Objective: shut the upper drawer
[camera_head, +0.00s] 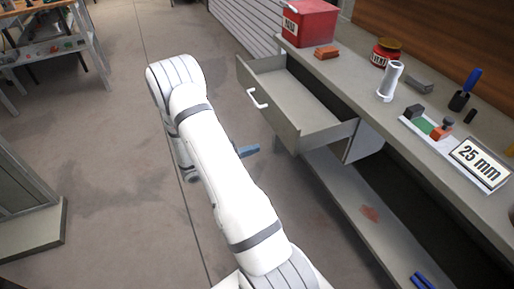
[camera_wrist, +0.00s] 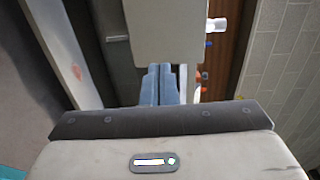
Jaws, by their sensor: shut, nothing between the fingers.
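The upper drawer (camera_head: 295,95) is grey and stands pulled far out of the bench, to the left. It looks empty, and its front carries a white bar handle (camera_head: 258,98). My gripper (camera_head: 250,151) has blue fingers and is on the near side of the drawer, apparently lower than its front. In the wrist view my gripper (camera_wrist: 158,84) shows both fingers together, with nothing between them. A light grey panel (camera_wrist: 165,30) lies ahead of the fingertips, seemingly part of the drawer; I cannot tell whether they touch.
The bench top holds a red bin (camera_head: 308,24), an orange block (camera_head: 326,52), a white pipe fitting (camera_head: 390,82) and a "25 mm" sign (camera_head: 480,163). A lower shelf (camera_head: 345,195) runs under the bench. The floor (camera_head: 110,160) left of my arm is clear.

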